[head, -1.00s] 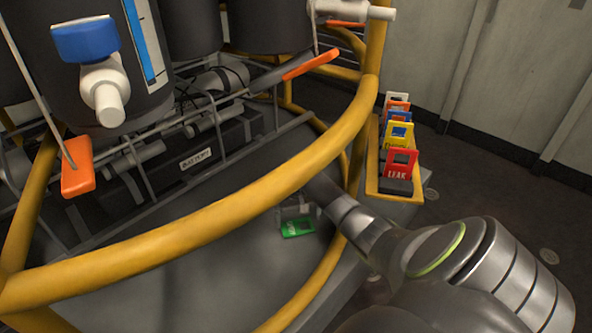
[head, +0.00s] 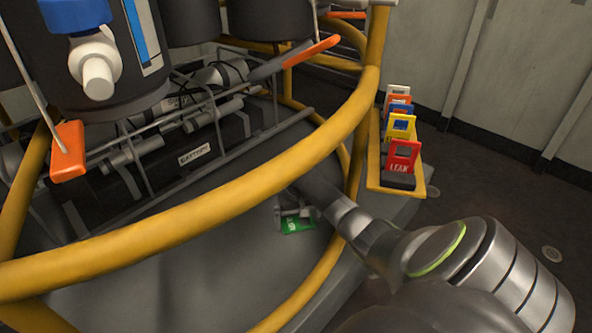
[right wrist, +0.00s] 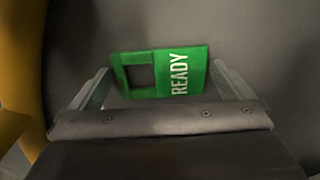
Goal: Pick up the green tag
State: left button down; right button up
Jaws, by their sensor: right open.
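The green tag (head: 297,226) lies on the grey deck inside the yellow railing in the head view. In the right wrist view the green tag (right wrist: 160,72) reads "READY" and has a square cutout at its left end. My right gripper (head: 294,213) reaches under the yellow rail and covers part of the tag. In the right wrist view my right gripper (right wrist: 163,85) is open, with one finger near each end of the tag. The fingers do not visibly grip it. My left gripper is not in view.
A yellow tray (head: 374,178) at the right holds several upright tags, including a red "LEAK" tag (head: 403,157). A black battery box (head: 232,133) and pipework stand behind.

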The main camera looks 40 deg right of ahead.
dwell(0.5)
jog(key=c, duration=0.7)
